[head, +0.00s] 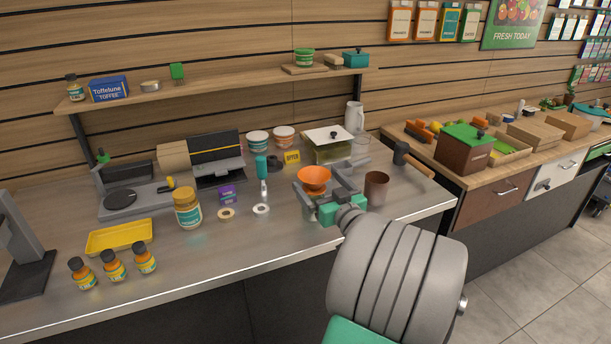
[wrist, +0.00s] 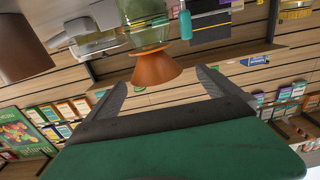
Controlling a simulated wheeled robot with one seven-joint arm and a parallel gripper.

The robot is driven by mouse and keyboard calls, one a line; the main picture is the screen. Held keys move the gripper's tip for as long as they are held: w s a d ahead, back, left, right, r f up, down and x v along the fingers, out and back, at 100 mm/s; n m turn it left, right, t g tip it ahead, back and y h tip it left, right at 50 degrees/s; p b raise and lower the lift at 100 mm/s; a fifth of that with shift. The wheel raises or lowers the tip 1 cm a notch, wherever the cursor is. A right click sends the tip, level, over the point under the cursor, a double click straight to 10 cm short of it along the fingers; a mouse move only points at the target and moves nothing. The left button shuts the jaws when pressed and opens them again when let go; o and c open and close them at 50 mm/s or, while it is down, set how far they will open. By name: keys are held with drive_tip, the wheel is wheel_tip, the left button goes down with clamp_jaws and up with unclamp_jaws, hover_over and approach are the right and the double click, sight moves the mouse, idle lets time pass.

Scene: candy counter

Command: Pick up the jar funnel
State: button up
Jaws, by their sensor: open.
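The orange jar funnel (head: 314,178) sits on the work counter among the tools, with its wide mouth up. In the wrist view, which is upside down, the funnel (wrist: 157,70) rests on a greenish glass jar (wrist: 146,20). The jar is mostly hidden in the head view. My gripper (head: 324,186) is open and level with the funnel. In the wrist view its two fingers (wrist: 160,82) stand apart on either side of the funnel's wide end, with visible gaps. It holds nothing.
A brown cup (head: 376,187) stands close to the right of my gripper. A black mallet (head: 410,160) lies beyond it. A glass container with a white lid (head: 328,133) stands behind. Tape rolls (head: 261,209) and a honey jar (head: 187,210) are to the left.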

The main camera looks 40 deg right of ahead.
sight(309, 169)
drive_tip(key=p+x, duration=0.1)
drive_tip(key=x, duration=0.4)
drive_tip(key=p+x, duration=0.1)
drive_tip(key=x, duration=0.2)
drive_tip(key=shift+d+f+p, duration=0.15)
drive_tip(key=shift+d+p, duration=0.2)
drive_tip(key=c, duration=1.3)
